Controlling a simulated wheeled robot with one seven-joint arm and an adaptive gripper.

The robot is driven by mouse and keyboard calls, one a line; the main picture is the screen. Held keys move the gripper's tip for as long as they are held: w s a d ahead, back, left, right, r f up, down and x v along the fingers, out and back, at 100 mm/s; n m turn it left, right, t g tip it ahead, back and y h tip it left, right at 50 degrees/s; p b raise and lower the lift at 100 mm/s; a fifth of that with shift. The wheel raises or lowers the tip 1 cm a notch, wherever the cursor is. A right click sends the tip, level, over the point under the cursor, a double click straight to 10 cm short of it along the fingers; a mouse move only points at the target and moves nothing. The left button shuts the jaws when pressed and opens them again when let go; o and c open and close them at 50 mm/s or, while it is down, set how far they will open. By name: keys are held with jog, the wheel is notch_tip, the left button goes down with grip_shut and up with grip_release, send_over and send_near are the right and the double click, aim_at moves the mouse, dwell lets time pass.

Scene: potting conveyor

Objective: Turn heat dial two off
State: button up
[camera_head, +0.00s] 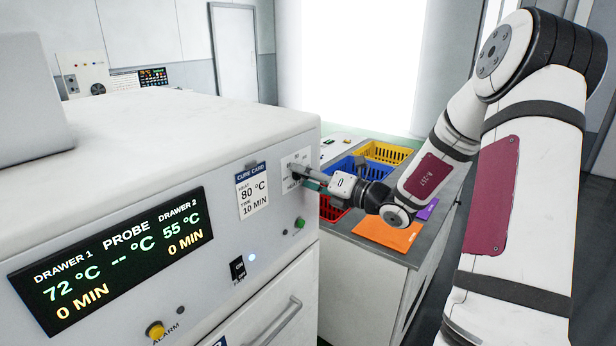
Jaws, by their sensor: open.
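A dark dial (296,172) sits on a white scale plate (303,157) on the front of the white oven cabinet. The plate is partly hidden, and I cannot tell from its label whether this is heat dial two. My gripper (303,179) is open at this dial, reaching in from the right. I cannot tell whether its fingers touch the dial or are around it. The display (115,255) reads drawer 1 at 72 °C and drawer 2 at 55 °C, both 0 min, with dashes for the probe.
A cure card (252,190) reads 80 °C, 10 min. Below are a black switch (238,268), a green button (299,222), a yellow alarm button (155,330) and a drawer handle (274,322). Blue (343,165), yellow (385,152) and red (331,211) bins stand behind my gripper, with an orange sheet (388,236).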

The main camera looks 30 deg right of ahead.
jog(key=c, duration=1.2)
jog(key=shift+o, duration=0.2)
jog(key=shift+n, duration=0.3)
jog(key=shift+n+b, duration=1.35)
jog(key=shift+n, duration=2.85)
jog(key=o, duration=1.2)
jog(key=shift+c, duration=0.2)
